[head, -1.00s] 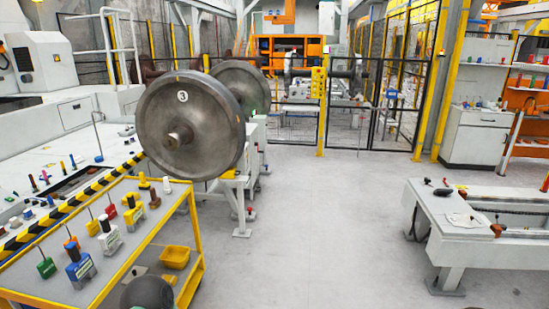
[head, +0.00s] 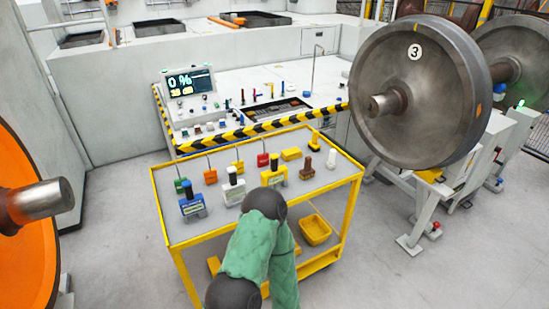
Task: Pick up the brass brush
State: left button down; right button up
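A yellow cart (head: 218,233) stands in the middle with a grey top that carries several small tools and bottles. I cannot tell for sure which of them is the brass brush. A small brown, brush-like piece (head: 308,168) stands near the cart's right end, between a yellow-labelled bottle (head: 273,176) and a white piece (head: 331,159). One of my arms, with green sleeves and dark round joints, rises from the bottom centre and covers part of the cart's front edge. Neither of my grippers shows in the head view.
A wheelset with a large steel wheel (head: 415,95) stands at the right. Behind the cart is a white bench with a striped edge (head: 262,127) and a display (head: 189,82). An orange wheel (head: 22,235) with a protruding axle end is at the left. A yellow bin (head: 315,230) sits below the cart top.

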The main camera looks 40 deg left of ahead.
aim_at(308, 173)
jog(key=i+l+u, duration=0.1)
jog(key=i+u, duration=0.15)
jog(key=u, duration=0.2)
jog(key=i+l+u, duration=0.2)
jog(key=u, duration=0.25)
jog(key=i+l+u, duration=0.2)
jog(key=u, duration=0.25)
jog(key=i+l+u, duration=0.15)
jog(key=l+u, duration=0.75)
jog(key=i+j, duration=0.05)
jog(key=j, duration=0.05)
